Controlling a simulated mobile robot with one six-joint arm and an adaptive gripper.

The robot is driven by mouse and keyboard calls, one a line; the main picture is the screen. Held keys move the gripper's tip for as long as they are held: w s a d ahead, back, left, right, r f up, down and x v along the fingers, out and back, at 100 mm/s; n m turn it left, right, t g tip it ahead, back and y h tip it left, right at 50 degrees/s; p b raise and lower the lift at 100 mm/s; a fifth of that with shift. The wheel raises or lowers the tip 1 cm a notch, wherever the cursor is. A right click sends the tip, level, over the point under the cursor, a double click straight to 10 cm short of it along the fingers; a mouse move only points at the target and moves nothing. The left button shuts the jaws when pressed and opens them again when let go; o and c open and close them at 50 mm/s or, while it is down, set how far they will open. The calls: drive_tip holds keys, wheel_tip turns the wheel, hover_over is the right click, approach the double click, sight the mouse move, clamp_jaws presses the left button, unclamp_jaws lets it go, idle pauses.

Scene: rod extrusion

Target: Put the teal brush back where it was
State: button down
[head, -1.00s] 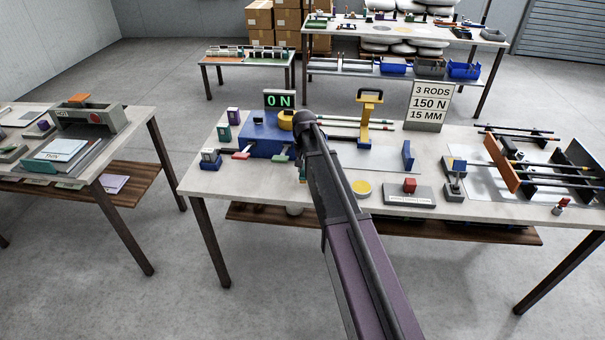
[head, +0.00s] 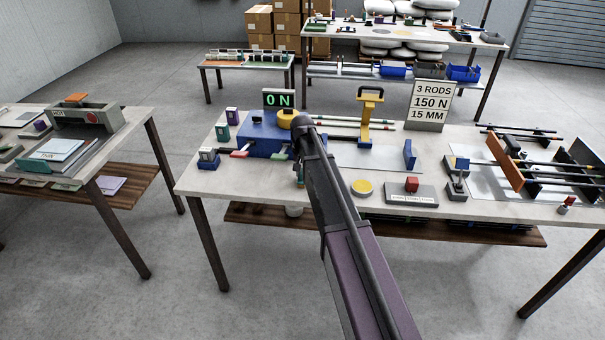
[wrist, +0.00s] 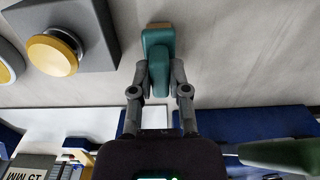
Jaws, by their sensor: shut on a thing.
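The teal brush (wrist: 158,62) is in the wrist view, upright in the picture, with a tan edge at its far end. My gripper (wrist: 162,78) is shut on it, one finger on each side. Pale table top lies behind the brush; I cannot tell whether the brush touches it. In the head view my arm reaches over the near side of the middle table, beside the blue machine (head: 262,138). There the arm hides the brush and most of the gripper.
In the wrist view a grey block with a yellow round knob (wrist: 52,54) stands left of the brush. In the head view a yellow clamp stand (head: 368,115), a yellow disc (head: 362,187) and a grey box with a red button (head: 411,186) stand right of my arm.

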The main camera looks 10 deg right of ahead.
sight(302, 171)
drive_tip(key=shift+f, duration=0.2)
drive_tip(key=c, duration=0.6)
unclamp_jaws()
drive_tip(key=shift+r, duration=0.2)
wheel_tip(302, 171, up, 12)
drive_tip(key=p, duration=1.2)
drive_tip(key=shift+s, duration=0.15)
drive_tip(key=s+n, duration=0.1)
drive_tip(key=s, duration=0.8)
drive_tip(key=s+n, duration=0.1)
drive_tip(key=s, duration=0.9)
drive_tip(key=s+n, duration=0.1)
drive_tip(key=s, duration=0.9)
drive_tip(key=shift+d+n, duration=0.1)
drive_tip(key=shift+n, duration=0.2)
drive_tip(key=shift+w, duration=0.1)
